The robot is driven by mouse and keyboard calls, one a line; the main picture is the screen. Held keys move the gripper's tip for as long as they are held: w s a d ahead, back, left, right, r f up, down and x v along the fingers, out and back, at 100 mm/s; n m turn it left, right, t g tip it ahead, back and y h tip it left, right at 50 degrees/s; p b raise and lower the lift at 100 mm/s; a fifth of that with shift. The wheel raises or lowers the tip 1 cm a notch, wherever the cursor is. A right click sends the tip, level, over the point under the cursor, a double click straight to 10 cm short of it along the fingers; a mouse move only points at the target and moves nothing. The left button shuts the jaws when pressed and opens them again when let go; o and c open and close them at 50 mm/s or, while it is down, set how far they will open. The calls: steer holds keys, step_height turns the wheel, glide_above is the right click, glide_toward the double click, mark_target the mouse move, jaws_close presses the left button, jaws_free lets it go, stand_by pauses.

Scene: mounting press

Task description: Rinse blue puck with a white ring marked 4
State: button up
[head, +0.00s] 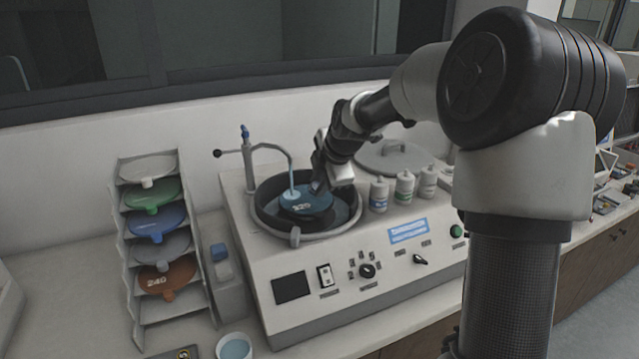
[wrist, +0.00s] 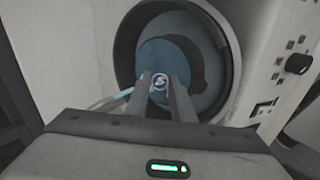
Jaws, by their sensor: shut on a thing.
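My gripper (wrist: 162,84) is shut on a small puck (wrist: 160,81), seen end-on between the fingertips in the wrist view. The puck's end shows a white ring and a white mark on a bluish face; the mark is too small to read surely. In the head view my gripper (head: 320,183) reaches down into the round dark bowl (head: 262,216) of the machine, over its right part, and the puck cannot be made out. A bent tap (head: 275,147) on the left lets a pale blue stream (head: 292,180) fall onto the blue disc (head: 306,203) in the bowl.
A rack (head: 140,262) of coloured discs stands left of the machine. Several white bottles (head: 405,185) and a round grey lid (head: 392,157) sit on the machine's right. A cup of blue liquid (head: 235,347) stands at the front left. Knobs and switches line the sloping front panel (head: 345,290).

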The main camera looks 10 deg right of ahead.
steer(key=r+p, duration=0.1)
steer(key=s+d+r+p, duration=0.1)
steer(key=r, duration=0.1)
steer(key=s+d+r+p, duration=0.1)
steer(key=r, duration=0.1)
steer(key=shift+s, duration=0.15)
steer(key=shift+a+r+g+p, duration=0.15)
steer(key=shift+g+p, duration=0.15)
steer(key=shift+p, duration=0.45)
steer(key=shift+s+d+r+n+g+h+p, duration=0.25)
steer(key=shift+g+h+p, duration=0.3)
steer(key=shift+p, duration=0.45)
steer(key=shift+s+r+n+g+h+p, duration=0.1)
steer(key=shift+s+g+h+p, duration=0.3)
steer(key=shift+h+p, duration=0.45)
steer(key=shift+s+d+r+n+g+h, duration=0.15)
steer(key=shift+s+g+h, duration=0.1)
steer(key=shift+g+h, duration=0.3)
steer(key=shift+s+r+n+g+h, duration=0.1)
steer(key=shift+s+r+g+h, duration=0.15)
steer(key=shift+g+h, duration=0.25)
steer(key=shift+s+d+r+n+g+h, duration=0.1)
steer(key=shift+s+g+h, duration=0.2)
steer(key=shift+g+h, duration=0.25)
